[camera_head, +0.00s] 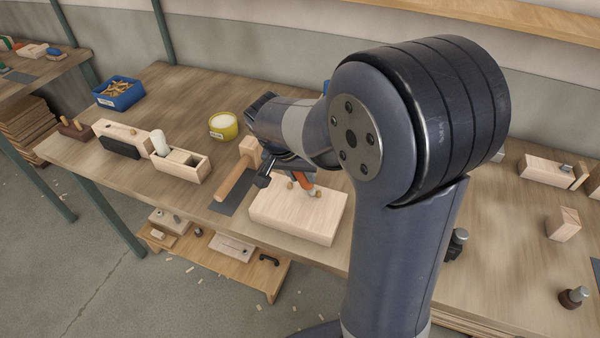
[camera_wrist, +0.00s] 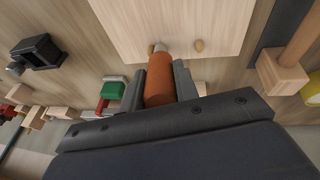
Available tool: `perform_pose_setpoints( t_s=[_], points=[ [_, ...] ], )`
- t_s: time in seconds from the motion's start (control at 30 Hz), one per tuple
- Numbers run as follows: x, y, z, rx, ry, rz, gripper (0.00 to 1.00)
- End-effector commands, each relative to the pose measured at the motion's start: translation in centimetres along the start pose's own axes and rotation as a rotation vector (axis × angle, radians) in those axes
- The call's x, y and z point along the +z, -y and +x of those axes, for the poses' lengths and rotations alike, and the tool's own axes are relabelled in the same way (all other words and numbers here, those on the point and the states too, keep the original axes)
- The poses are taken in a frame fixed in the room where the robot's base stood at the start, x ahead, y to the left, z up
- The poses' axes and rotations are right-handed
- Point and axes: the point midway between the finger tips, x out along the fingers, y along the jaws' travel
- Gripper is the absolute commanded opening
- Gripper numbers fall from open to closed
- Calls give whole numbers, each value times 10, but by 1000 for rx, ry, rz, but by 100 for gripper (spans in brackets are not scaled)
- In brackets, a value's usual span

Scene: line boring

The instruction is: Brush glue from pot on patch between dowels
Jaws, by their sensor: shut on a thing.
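My gripper (camera_head: 288,172) is shut on the orange handle of a brush (camera_head: 303,181). The brush is over a pale wooden board (camera_head: 296,217), which also shows in the wrist view (camera_wrist: 175,20). Two short dowels stand on the board: one (camera_wrist: 200,46) right of the brush, one (camera_wrist: 151,49) close to its tip. The bristles and any glue patch cannot be made out. The yellow glue pot (camera_head: 223,127) stands open behind and left of the board, with pale contents.
A wooden mallet (camera_head: 236,180) lies on a dark mat just left of the board. A wooden box with a white bottle (camera_head: 181,165) and a blue bin (camera_head: 118,95) stand further left. My arm hides much of the bench's middle right.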

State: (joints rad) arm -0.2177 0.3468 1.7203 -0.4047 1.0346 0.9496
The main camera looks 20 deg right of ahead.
Motion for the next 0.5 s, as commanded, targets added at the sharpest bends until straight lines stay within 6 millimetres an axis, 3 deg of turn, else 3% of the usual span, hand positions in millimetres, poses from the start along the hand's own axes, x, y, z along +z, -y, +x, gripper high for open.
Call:
perform_pose_setpoints(
  t_s=[0.5],
  points=[
    [-5, 41, -7, 2, 2, -2, 2]
  ],
)
